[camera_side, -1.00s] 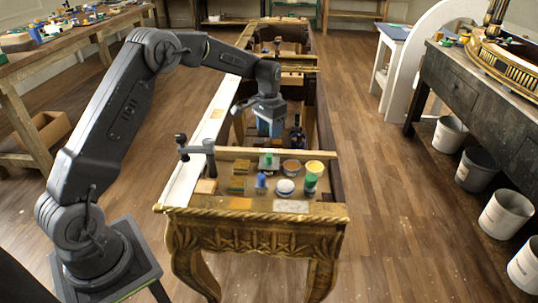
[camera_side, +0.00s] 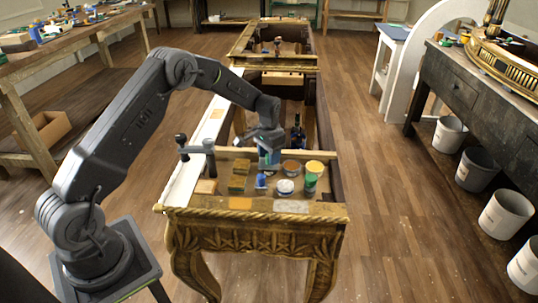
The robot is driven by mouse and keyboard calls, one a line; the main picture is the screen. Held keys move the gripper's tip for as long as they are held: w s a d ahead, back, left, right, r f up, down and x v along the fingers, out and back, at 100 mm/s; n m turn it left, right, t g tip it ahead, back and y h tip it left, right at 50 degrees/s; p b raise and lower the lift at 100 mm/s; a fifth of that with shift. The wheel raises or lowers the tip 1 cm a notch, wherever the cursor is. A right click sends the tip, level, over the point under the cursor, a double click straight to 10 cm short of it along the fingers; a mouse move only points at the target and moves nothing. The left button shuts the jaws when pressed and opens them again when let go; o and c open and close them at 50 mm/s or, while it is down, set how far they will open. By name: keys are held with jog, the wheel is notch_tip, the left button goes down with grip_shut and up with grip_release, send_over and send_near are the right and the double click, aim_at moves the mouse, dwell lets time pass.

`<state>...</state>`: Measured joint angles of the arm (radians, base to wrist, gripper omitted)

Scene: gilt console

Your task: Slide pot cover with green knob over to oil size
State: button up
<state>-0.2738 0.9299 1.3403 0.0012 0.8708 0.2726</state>
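My gripper (camera_side: 269,162) points down over the back middle of the small work board (camera_side: 225,190) on the gilt console. It is low among the pots, and its fingers are too small and blurred to tell whether they are open or shut. The pot cover with the green knob is mostly hidden behind the gripper; I cannot tell whether they touch. A brown-topped pot (camera_side: 291,168) stands just right of the gripper. A yellow-topped pot (camera_side: 314,166) and a green container (camera_side: 311,182) stand further right. I cannot read which pot is oil size.
A small blue item (camera_side: 261,181) and a white-topped jar (camera_side: 285,187) stand in front of the gripper. Gold blocks (camera_side: 239,176) lie to the left. A dark clamp (camera_side: 197,149) sits at the board's left edge. A dark bottle (camera_side: 298,134) stands behind the board.

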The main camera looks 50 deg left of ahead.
grip_shut()
jog(key=w+d, duration=0.5)
jog(key=shift+w+d, duration=0.15)
jog(key=shift+w, duration=0.05)
dwell(0.3)
jog(key=shift+o, duration=0.6)
grip_release()
notch_tip(320, 180, up, 14)
dwell(0.3)
